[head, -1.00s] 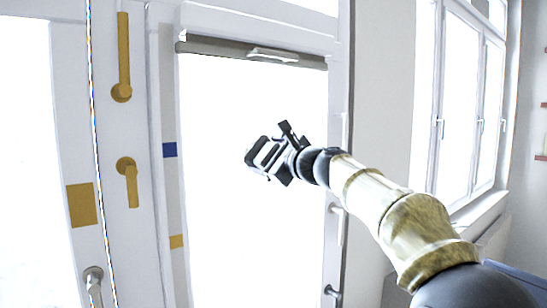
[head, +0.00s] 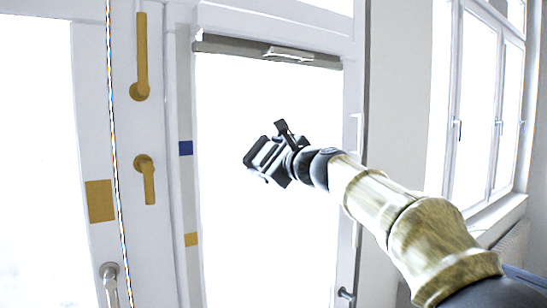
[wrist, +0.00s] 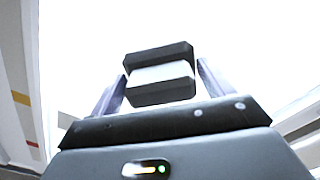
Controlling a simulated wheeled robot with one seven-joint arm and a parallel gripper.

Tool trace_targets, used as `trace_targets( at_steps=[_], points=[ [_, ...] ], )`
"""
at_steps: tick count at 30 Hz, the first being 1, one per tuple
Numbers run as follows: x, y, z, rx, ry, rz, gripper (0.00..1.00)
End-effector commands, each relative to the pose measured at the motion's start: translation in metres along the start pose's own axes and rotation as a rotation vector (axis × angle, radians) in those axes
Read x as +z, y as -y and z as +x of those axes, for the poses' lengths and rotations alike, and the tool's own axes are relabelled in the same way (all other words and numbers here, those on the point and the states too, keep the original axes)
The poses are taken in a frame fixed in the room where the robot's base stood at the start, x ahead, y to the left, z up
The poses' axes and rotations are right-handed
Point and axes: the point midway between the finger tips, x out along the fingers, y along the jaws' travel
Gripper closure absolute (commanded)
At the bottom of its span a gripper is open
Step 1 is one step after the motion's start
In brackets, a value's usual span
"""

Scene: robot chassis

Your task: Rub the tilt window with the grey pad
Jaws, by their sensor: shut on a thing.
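My gripper (head: 268,156) is at the end of my outstretched arm, in front of the bright middle pane of the white-framed tilt window (head: 235,245). In the wrist view my gripper (wrist: 161,78) has its two fingers on either side of a dark grey pad (wrist: 158,54), with a pale band across its middle. The fingers are shut on the pad. The pane behind is washed out white, so I cannot tell whether the pad touches the glass.
A grey bar (head: 225,45) runs along the top of the pane. Yellow handles (head: 144,180) are on the frame to the left, and a silver handle (head: 109,280) is lower. More windows (head: 478,110) stand on the right wall.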

Motion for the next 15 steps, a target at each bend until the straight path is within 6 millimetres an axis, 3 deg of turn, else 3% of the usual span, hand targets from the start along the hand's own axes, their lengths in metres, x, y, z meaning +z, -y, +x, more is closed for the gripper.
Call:
trace_targets(
  at_steps=[6,15],
  points=[
    [0.013,-0.012,0.002,0.002,0.003,0.001,0.37],
    [0.015,-0.015,0.002,0.002,0.002,0.002,0.37]
  ],
)
